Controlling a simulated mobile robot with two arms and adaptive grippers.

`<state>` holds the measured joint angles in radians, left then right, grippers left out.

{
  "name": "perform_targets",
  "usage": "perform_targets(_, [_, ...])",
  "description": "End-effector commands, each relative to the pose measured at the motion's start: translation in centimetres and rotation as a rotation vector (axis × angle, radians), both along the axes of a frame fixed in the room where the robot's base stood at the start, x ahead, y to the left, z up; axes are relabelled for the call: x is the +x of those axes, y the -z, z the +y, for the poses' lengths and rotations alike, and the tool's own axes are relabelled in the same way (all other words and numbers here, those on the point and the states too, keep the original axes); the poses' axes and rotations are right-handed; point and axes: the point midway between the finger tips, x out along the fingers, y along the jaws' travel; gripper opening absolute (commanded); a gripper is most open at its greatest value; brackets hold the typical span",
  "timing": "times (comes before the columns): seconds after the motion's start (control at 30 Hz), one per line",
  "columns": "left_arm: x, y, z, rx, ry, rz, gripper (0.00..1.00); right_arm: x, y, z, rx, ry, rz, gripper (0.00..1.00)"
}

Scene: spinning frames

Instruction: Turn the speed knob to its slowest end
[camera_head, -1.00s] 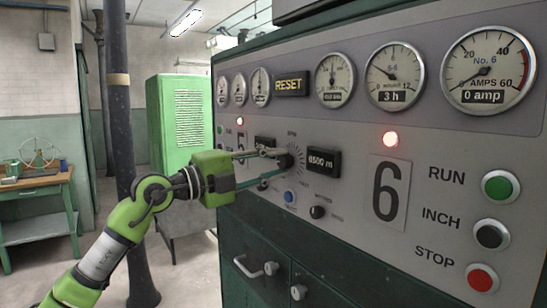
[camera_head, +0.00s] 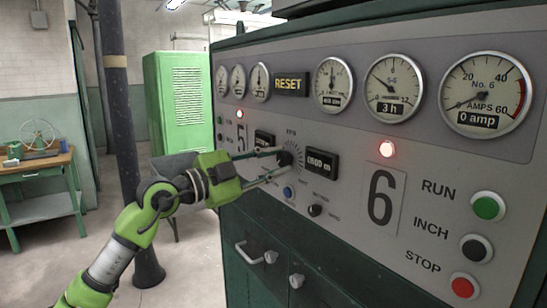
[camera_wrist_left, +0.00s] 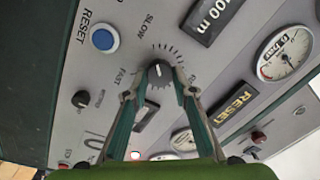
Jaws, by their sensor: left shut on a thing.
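The speed knob (camera_head: 285,158) is a small dark round knob on the grey control panel (camera_head: 350,215). In the left wrist view the knob (camera_wrist_left: 159,73) has a pale pointer mark on its face. A ring of tick marks surrounds part of it, with the words SLOW (camera_wrist_left: 149,24) and FAST (camera_wrist_left: 124,78) beside it. I cannot read exactly where the pointer stands. My left gripper (camera_head: 279,160) is shut on the knob, one fingertip at each side. My right gripper is in neither view.
A blue RESET button (camera_wrist_left: 104,39) and a second black knob (camera_wrist_left: 81,99) sit near the speed knob. RUN (camera_head: 488,206), INCH (camera_head: 476,248) and STOP (camera_head: 465,286) buttons are farther right. A dark post (camera_head: 118,110) stands left.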

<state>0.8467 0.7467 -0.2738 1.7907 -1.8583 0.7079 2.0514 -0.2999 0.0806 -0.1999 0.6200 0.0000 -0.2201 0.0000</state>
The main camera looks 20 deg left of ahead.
Motion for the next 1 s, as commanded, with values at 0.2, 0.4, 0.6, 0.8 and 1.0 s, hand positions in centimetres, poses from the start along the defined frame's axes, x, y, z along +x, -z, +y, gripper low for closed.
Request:
perform_targets(0.2, [0.02,0.07,0.0,-0.013,0.0,0.01,0.04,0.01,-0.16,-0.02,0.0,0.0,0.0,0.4])
perform_targets(0.4, [0.02,0.09,0.0,-0.012,0.001,0.011,0.03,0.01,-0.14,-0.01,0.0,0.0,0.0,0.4])
perform_targets(0.6, [0.01,0.09,-0.01,-0.011,0.001,0.01,0.42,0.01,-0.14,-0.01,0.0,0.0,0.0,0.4])
perform_targets(0.8, [0.01,0.06,-0.01,-0.01,0.001,0.009,0.42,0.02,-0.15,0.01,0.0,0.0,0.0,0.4])
perform_targets(1.0, [-0.63,0.12,0.61,-0.009,-0.002,0.008,0.42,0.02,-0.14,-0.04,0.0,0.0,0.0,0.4])
